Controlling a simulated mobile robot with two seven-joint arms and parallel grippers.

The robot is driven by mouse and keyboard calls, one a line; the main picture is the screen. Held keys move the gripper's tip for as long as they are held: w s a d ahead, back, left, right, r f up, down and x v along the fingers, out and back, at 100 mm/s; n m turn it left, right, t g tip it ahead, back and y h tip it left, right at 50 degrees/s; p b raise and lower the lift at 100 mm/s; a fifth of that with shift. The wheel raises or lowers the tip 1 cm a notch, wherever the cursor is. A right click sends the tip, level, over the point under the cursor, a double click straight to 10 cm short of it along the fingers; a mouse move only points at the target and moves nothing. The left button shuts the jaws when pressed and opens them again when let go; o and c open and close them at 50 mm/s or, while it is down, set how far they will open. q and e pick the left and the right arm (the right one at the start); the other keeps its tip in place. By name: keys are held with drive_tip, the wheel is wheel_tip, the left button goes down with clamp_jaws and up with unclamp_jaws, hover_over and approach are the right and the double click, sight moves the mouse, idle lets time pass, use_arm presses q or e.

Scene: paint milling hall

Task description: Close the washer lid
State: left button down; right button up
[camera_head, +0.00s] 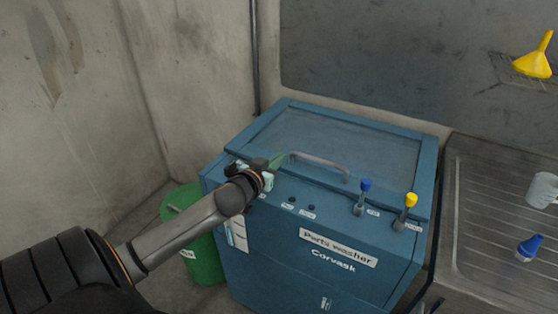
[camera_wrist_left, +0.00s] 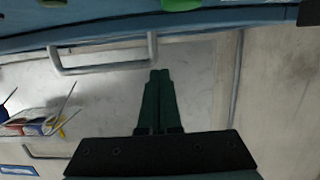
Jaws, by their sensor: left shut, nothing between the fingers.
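The blue parts washer (camera_head: 300,250) stands against the back wall. Its lid (camera_head: 425,160), a blue frame with a grey see-through panel, lies down over the top; I cannot tell whether a small gap remains at its front edge. A grey bar handle (camera_head: 322,164) sits along the lid's front edge and also shows in the left wrist view (camera_wrist_left: 100,70). My left gripper (camera_head: 279,160) is by the handle's left end, its green fingers shut and empty. In the left wrist view the closed fingertips (camera_wrist_left: 160,75) point towards the blue edge, just beside the handle. My right gripper is out of view.
Blue-tipped (camera_head: 366,185) and yellow-tipped (camera_head: 411,199) levers stand at the washer's front right. A green bin (camera_head: 205,262) is at its left. A metal drainboard (camera_head: 490,190) at right holds a white mug (camera_head: 543,190) and blue nozzle (camera_head: 529,248). A yellow funnel (camera_head: 535,63) hangs above.

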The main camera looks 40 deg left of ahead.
use_arm(q)
drive_tip(key=v, duration=0.9)
drive_tip(key=s+d+f+m+g, duration=0.1)
drive_tip(key=s+d+f+g, duration=0.6)
drive_tip(key=f, duration=0.5)
drive_tip(key=s+d+f+m+g+h, duration=0.4)
drive_tip(key=s+d+g, duration=0.1)
drive_tip(key=s+d, duration=0.75)
drive_tip(key=w+d+f+t+h, duration=0.1)
drive_tip(key=w+d+f+t, duration=0.1)
drive_tip(key=f, duration=0.3)
drive_tip(key=w+d+f+t+h, duration=0.1)
drive_tip(key=w+d+f+t, duration=0.1)
drive_tip(key=f, duration=0.4)
drive_tip(key=shift+w+f+t, duration=0.35)
drive_tip(key=shift+w+t, duration=0.25)
drive_tip(key=shift+t, duration=0.4)
